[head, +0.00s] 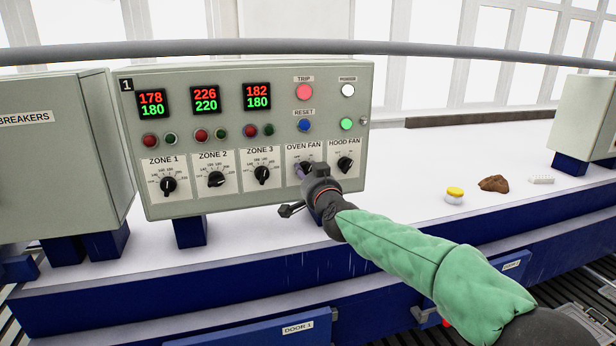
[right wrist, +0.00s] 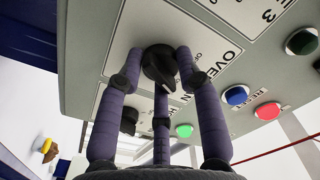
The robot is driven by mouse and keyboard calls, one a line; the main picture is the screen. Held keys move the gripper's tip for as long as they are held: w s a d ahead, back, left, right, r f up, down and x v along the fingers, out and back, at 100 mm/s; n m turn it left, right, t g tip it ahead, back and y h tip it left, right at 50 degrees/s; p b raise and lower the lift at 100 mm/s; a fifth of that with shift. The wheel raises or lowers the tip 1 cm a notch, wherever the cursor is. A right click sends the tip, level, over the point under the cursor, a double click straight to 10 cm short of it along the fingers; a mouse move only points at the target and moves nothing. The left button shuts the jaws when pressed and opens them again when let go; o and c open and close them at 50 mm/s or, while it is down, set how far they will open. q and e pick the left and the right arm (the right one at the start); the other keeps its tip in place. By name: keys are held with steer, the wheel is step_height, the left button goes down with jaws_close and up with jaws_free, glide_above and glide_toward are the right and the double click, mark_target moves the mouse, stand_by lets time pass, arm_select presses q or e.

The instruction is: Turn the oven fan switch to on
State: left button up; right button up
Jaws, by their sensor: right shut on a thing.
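The oven fan switch (right wrist: 160,68) is a black rotary knob on the grey control panel (head: 250,98). In the head view it is mostly hidden behind my right gripper (head: 308,175), under the OVEN FAN label. In the right wrist view, the purple-grey fingers of my right gripper (right wrist: 158,75) are closed around the knob, with fingertips on its sides. The knob's pointer and its position marks are too hidden to read. My left gripper is not in view.
The hood fan knob (head: 345,164) sits just right of the oven fan switch. The blue reset button (head: 304,126) and red trip button (head: 304,92) are above it. Zone knobs are to the left. A yellow-lidded jar (head: 455,194) and a brown lump (head: 494,184) lie on the white surface at right.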

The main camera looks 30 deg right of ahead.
steer(key=shift+w+a+f, duration=0.15)
steer(key=shift+a+f, duration=0.05)
steer(key=shift+f, duration=0.4)
steer(key=o, duration=1.1)
steer(key=shift+o, duration=0.2)
steer(key=shift+r, duration=0.35)
steer(key=v, duration=1.2)
steer(key=shift+d+f, duration=0.1)
steer(key=shift+f, duration=0.05)
